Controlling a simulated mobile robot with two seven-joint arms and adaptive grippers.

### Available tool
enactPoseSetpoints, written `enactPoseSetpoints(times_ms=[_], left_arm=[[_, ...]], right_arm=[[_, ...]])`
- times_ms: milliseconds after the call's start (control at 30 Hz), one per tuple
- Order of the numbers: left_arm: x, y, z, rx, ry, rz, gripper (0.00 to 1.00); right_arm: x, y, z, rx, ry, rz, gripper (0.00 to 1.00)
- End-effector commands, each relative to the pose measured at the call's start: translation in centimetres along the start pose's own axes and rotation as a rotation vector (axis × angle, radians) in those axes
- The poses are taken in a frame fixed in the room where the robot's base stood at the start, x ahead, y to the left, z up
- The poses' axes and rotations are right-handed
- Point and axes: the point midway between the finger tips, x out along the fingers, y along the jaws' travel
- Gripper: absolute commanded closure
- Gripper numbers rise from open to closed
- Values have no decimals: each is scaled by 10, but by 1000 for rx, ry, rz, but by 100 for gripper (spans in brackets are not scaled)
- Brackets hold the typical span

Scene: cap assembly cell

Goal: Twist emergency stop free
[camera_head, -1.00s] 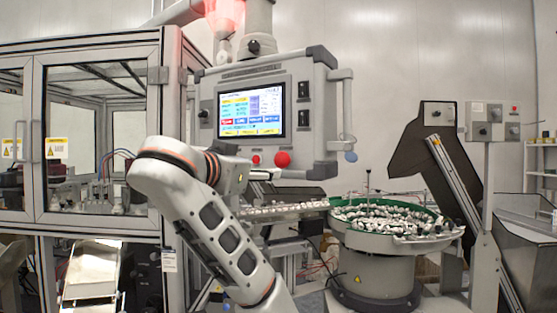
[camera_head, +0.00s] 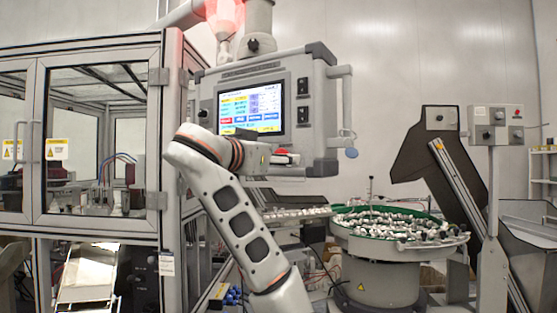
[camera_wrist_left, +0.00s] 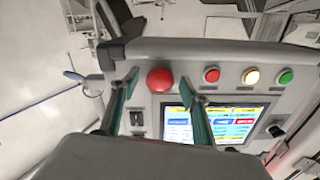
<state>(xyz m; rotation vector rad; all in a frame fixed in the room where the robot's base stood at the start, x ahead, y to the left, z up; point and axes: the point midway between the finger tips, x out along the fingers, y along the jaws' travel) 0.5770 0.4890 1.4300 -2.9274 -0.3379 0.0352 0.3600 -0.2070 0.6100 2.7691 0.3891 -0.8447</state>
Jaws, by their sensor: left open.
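The red emergency stop button (camera_head: 282,153) is on the lower edge of the grey control panel (camera_head: 318,130). In the head view my left gripper (camera_head: 284,160) is in front of the button and partly hides it. In the left wrist view the large round red button (camera_wrist_left: 160,79) shows between the two fingers of my open left gripper (camera_wrist_left: 158,84). The fingers point at the panel on either side of the button; I cannot tell whether they touch it. My right gripper is not in view.
The panel has a lit screen (camera_head: 252,109). Beside the stop button in the wrist view are a smaller red button (camera_wrist_left: 211,74), a lit button (camera_wrist_left: 250,76) and a green button (camera_wrist_left: 286,77). A green-rimmed bowl feeder (camera_head: 392,222) stands at the right, a glass enclosure (camera_head: 95,135) at the left.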

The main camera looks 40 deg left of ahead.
Motion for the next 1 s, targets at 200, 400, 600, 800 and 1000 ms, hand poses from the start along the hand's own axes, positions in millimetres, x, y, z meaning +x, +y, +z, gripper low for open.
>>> enactPoseSetpoints(times_ms=[200, 400, 600, 800, 1000], left_arm=[[1, 0, 0, 0, 1, 0, 54], [1, 0, 0, 0, 0, 0, 93], [1, 0, 0, 3, 0, 1, 93], [1, 1, 0, 48, 1, 2, 93], [1, 2, 0, 164, 0, 3, 93]], right_arm=[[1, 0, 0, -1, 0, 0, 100], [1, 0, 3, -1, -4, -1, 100], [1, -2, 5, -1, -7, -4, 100], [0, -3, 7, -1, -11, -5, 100], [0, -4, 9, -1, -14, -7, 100]])
